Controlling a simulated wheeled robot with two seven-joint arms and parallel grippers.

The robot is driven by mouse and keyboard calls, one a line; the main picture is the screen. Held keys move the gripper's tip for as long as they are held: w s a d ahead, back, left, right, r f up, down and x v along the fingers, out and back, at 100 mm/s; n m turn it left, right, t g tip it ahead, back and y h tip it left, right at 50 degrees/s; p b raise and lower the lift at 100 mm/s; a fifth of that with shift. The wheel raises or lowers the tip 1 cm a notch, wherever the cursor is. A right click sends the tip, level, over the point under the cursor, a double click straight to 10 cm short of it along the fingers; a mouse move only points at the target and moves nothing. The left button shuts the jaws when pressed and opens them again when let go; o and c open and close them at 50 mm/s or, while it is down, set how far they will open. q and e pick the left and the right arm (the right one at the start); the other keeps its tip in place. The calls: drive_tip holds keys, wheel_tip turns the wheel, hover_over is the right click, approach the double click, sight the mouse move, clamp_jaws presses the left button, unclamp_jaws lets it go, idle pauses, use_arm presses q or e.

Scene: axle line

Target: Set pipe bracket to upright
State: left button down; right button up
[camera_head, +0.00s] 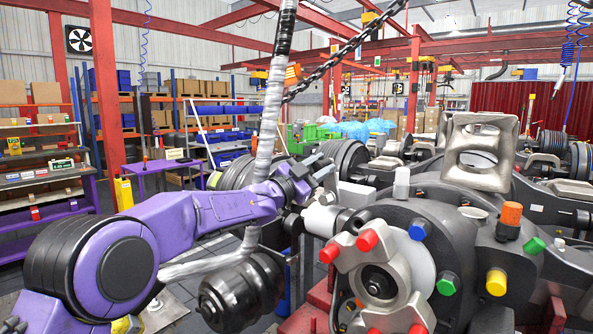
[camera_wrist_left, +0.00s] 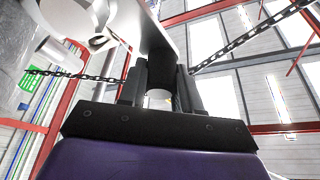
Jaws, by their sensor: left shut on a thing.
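My left gripper (camera_head: 318,168) is at the end of the purple arm, left of the large grey axle housing (camera_head: 445,235) in the head view. In the left wrist view the gripper (camera_wrist_left: 158,82) is shut on a light-grey metal piece, which looks like the pipe bracket (camera_wrist_left: 150,24). The piece extends up from between the dark fingers, with rounded parts at the upper left. In the head view it is small and mostly hidden at the fingers, so its exact tilt cannot be told. My right gripper is not in view.
A squarish metal plate with an opening (camera_head: 482,128) stands on the axle housing. Coloured caps, such as a yellow one (camera_head: 496,282), stick out of the housing. A wrapped hose (camera_head: 268,128) hangs close to my left arm, and a chain (camera_head: 345,52) hangs above.

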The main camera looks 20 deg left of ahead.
use_arm(q)
drive_tip(key=shift+s+d+r+m+g+h+b, duration=0.2)
drive_tip(key=shift+d+m, duration=0.25)
drive_tip(key=shift+m, duration=0.3)
drive_tip(key=shift+s+d+r+m+g+h+b, duration=0.1)
drive_tip(key=shift+d+m+g+h, duration=0.2)
drive_tip(key=shift+m, duration=0.45)
drive_tip(key=shift+d, duration=0.1)
drive_tip(key=c, duration=0.9)
unclamp_jaws()
drive_tip(key=shift+o, duration=0.6)
drive_tip(key=shift+d+f, duration=0.1)
drive_tip(key=shift+d, duration=0.05)
drive_tip(key=shift+f, duration=0.1)
drive_tip(key=b+v, duration=0.5)
drive_tip(key=v, duration=0.5)
drive_tip(key=shift+s, duration=0.2)
